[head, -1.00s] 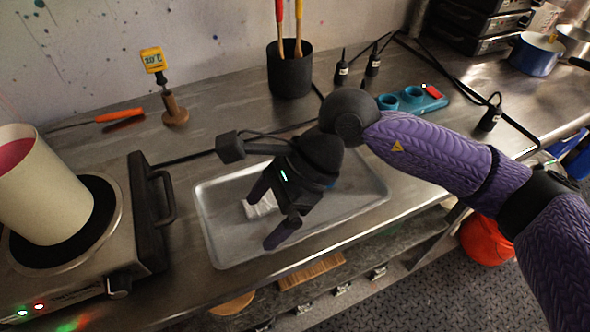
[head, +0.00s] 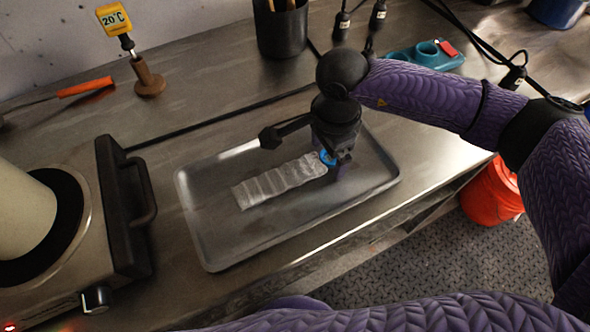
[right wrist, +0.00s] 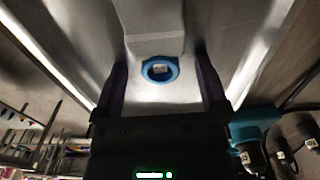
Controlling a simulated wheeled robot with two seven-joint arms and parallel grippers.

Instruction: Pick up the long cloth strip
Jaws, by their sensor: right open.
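The long cloth strip (head: 282,180) is whitish with crosswise creases and lies flat in a grey metal tray (head: 225,256). A blue ring (head: 327,158) sits at its right end. My right gripper (head: 338,172) points down over that end, and part of the end is hidden behind it. In the right wrist view, my right gripper (right wrist: 160,72) is open, with one finger on each side of the pale strip (right wrist: 160,98) and its blue ring (right wrist: 160,69). I cannot tell whether the fingers touch the cloth. My left gripper is out of view.
A hot plate (head: 108,230) with a pale pot (head: 22,215) stands at the left. Behind the tray are a thermometer sign (head: 113,18), a black cup (head: 281,32) and a teal holder (head: 425,56). A black cable runs behind the tray. The bench's front edge is close to the tray.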

